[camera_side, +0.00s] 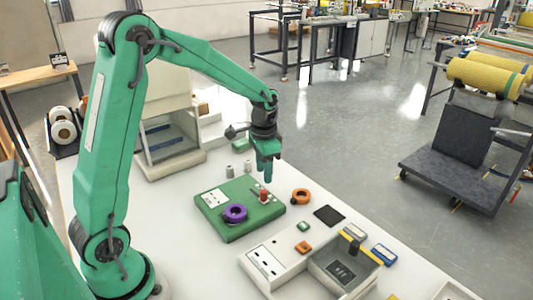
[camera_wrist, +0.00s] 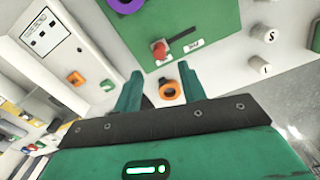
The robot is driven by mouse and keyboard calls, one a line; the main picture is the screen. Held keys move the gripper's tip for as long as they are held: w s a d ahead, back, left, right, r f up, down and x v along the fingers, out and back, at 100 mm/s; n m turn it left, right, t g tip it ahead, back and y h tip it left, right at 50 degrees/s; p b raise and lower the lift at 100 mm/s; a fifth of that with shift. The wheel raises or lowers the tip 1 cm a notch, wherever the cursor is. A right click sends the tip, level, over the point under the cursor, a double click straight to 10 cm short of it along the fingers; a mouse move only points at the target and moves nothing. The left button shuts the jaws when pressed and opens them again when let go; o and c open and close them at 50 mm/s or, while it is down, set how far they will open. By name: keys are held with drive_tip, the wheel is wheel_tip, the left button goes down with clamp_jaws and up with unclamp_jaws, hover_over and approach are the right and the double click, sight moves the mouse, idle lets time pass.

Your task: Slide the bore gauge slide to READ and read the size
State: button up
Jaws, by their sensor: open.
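The bore gauge is a green block (camera_side: 265,214) with a white label at its left, lying on the white bench. A purple ring (camera_side: 235,213) sits on it toward the front. The red slide knob (camera_side: 263,196) stands near its right side; it also shows in the wrist view (camera_wrist: 160,48), beside a small white label too blurred to read. My gripper (camera_side: 267,178) points down above the knob, apart from it. In the wrist view my gripper (camera_wrist: 160,76) is open, with nothing held. The READ mark and any size reading cannot be made out.
An orange ring (camera_side: 301,197) lies on the bench right of the block. Small grey cylinders (camera_side: 229,171) stand behind it. A grey-white tray unit (camera_side: 290,262) with a yellow bar is at the front right. An open-fronted cabinet (camera_side: 172,140) stands behind left.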

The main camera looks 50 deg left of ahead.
sight(264, 191)
drive_tip(key=shift+f, duration=3.75)
drive_tip(key=shift+c, duration=0.2)
clamp_jaws()
